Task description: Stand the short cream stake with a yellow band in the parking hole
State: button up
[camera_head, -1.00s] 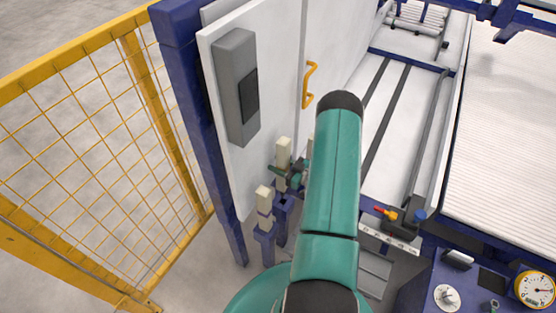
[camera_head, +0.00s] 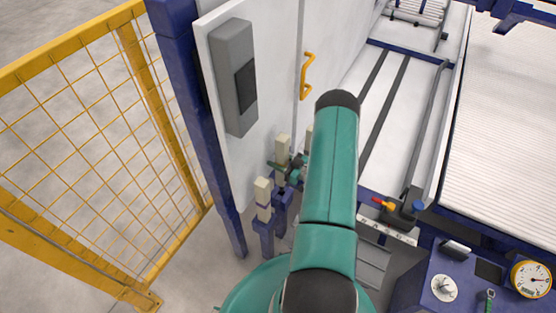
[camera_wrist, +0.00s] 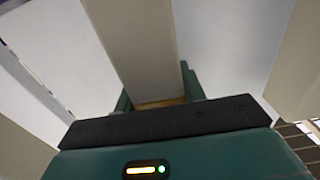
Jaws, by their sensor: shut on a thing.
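My gripper (camera_head: 284,168) is shut on an upright cream stake (camera_head: 283,147), left of my arm in the head view. In the wrist view this stake (camera_wrist: 135,45) runs up from between the green fingers (camera_wrist: 157,98), with a yellow band (camera_wrist: 160,103) low on it. In the head view the held stake stands above a blue post (camera_head: 283,200). I cannot tell whether its lower end is inside the post or just above it; the hole itself is hidden.
Another cream stake (camera_head: 263,192) with a purplish band stands in a neighbouring blue post (camera_head: 263,236). A cream piece (camera_head: 309,138) shows behind my arm. A white panel with a grey box (camera_head: 235,80) is close behind. A yellow mesh fence (camera_head: 90,130) is at left.

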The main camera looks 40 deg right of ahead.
dwell(0.4)
jog(key=shift+f, duration=0.4)
jog(key=shift+f, duration=1.1)
jog(key=shift+f, duration=1.2)
jog(key=shift+f, duration=1.1)
